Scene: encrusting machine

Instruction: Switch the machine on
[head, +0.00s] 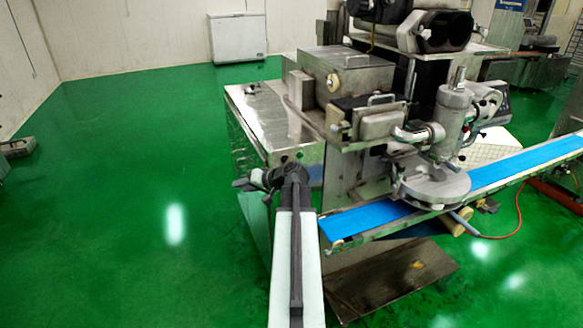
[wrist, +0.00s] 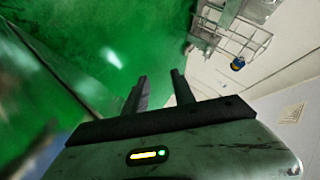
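The encrusting machine (head: 345,80) is a tall metal body with a hopper top, a round steel head (head: 437,185) and a blue conveyor belt (head: 370,218). I cannot make out a power switch on it in either view. My gripper (head: 243,183) is at the front left of the machine, beside its lower metal cabinet (head: 262,110), and seems to point left. In the wrist view my gripper (wrist: 159,74) has its two dark fingers apart, with nothing between them. In the head view the fingers are too small to tell apart.
The green floor (head: 120,200) is open and clear on the left. A white chest freezer (head: 238,38) stands by the back wall. The conveyor juts out to the right of my arm. A red cable (head: 515,225) lies on the floor at right.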

